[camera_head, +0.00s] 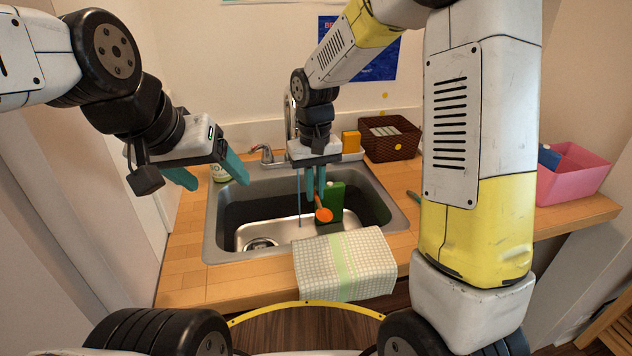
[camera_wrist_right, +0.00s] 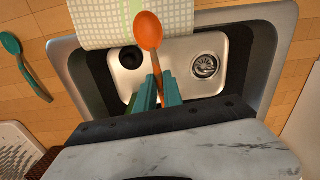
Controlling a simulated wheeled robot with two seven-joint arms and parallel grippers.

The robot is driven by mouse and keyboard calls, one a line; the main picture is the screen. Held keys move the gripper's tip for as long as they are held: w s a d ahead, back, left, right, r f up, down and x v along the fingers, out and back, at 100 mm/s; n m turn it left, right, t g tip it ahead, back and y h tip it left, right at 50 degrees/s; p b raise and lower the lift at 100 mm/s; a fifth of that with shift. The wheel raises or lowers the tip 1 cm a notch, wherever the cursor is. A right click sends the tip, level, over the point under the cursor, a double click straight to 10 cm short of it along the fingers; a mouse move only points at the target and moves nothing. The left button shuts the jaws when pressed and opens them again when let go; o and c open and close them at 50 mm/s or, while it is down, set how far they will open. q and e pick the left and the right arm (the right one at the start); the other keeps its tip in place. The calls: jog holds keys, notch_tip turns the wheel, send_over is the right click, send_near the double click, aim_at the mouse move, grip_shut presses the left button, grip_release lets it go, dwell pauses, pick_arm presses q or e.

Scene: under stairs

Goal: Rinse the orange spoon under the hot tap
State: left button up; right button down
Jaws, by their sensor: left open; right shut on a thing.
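The orange spoon (camera_head: 324,214) is held in my right gripper (camera_head: 315,182), its bowl hanging down over the sink (camera_head: 213,220). In the right wrist view the teal fingers (camera_wrist_right: 157,92) are shut on its handle, and the spoon's bowl (camera_wrist_right: 148,30) points away from the wrist. The tap (camera_head: 289,115) stands behind the sink, partly hidden by my right wrist. A thin bluish vertical stream (camera_head: 299,200) shows just left of the spoon, apart from its bowl in this view. A tap handle (camera_head: 265,152) is at the back left. My left gripper (camera_head: 208,180) is open and empty above the sink's left side.
A green container (camera_head: 336,196) is behind the spoon. A checked towel (camera_head: 345,264) hangs over the front edge. A brown basket (camera_head: 390,143), an orange block (camera_head: 351,141) and a pink bin (camera_head: 575,178) stand around. A teal spoon (camera_wrist_right: 24,65) lies on the counter.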

jog(key=w+a+f, duration=0.1)
jog(key=w+a, duration=0.1)
jog(key=w, duration=0.6)
jog(key=shift+w+a+f, duration=0.25)
jog(key=shift+w+f, duration=0.05)
jog(key=shift+f, duration=0.1)
jog(key=shift+d, duration=0.15)
dwell(0.4)
jog(key=shift+w+d, duration=0.15)
jog(key=shift+d, duration=0.3)
jog(key=shift+a, duration=0.1)
jog(key=shift+a, duration=0.5)
jog(key=shift+d, duration=0.1)
jog(key=shift+d, duration=0.5)
